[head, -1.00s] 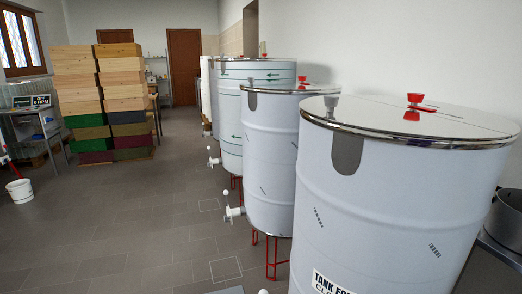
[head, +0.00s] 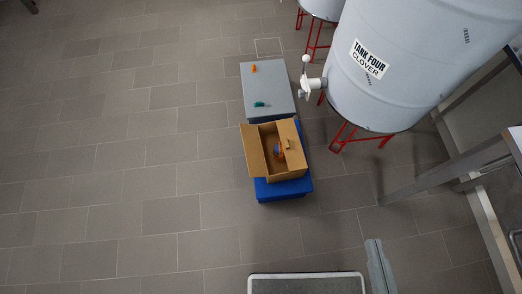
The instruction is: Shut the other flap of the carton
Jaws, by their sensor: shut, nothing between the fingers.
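The cardboard carton (head: 285,174) stands on a blue base on the floor, near the middle of the head view. Its left flap (head: 253,150) stands open, leaning out to the left. A lighter panel (head: 294,132) on its right side looks like the other flap lying over the right part of the top. The left part of the carton is open and shows a dark inside. An orange and blue item (head: 279,151) shows at the panel's edge; I cannot tell how deep it sits. My gripper is not in view.
The blue base (head: 283,190) adjoins a grey-topped block (head: 268,88) carrying an orange item (head: 254,69) and a green item (head: 259,104). Tank Four (head: 400,70), on red legs, stands right of them, its valve (head: 312,85) jutting left. Floor left of the carton is clear.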

